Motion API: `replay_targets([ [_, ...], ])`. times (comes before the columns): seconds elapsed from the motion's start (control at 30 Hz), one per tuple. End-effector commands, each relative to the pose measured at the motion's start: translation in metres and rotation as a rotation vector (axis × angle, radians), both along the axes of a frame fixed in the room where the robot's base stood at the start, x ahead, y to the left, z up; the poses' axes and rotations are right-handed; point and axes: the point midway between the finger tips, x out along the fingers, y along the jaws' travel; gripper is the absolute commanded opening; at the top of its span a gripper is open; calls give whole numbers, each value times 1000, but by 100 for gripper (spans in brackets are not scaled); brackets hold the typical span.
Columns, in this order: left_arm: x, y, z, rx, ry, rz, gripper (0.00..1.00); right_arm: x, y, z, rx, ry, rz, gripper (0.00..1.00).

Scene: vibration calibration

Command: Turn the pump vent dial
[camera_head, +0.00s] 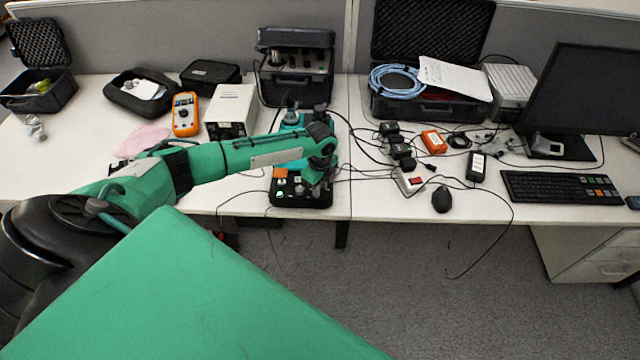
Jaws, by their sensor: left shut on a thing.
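A small black unit (300,200) with an orange patch and a green button on top sits at the front edge of the table. My left arm reaches in from the left and bends down at its wrist over this unit. My left gripper (314,188) points down at the unit's right part and is shut on a small part there, which looks like the pump vent dial. The fingers and wrist hide the dial, so its angle cannot be told. My right gripper is not in view.
A white box (231,108) and an orange multimeter (185,114) stand behind my left arm. An open black case (296,72) is at the back. Cables, small black adapters and a mouse (442,199) lie to the right. The white table (385,205) has bare room near its front edge.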

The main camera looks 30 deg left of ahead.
Motion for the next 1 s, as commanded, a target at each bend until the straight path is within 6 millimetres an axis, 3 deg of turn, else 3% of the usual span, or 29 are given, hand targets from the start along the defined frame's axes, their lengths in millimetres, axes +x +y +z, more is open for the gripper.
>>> replay_targets([
  [0.3,1,0,1,0,-3,-138,0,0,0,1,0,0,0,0],
  [0.9,1,0,1,0,-3,-172,0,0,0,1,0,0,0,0],
  [0.93,1,0,1,0,-3,-171,29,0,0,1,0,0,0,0],
  [1.0,1,0,1,0,-3,-171,43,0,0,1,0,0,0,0],
])
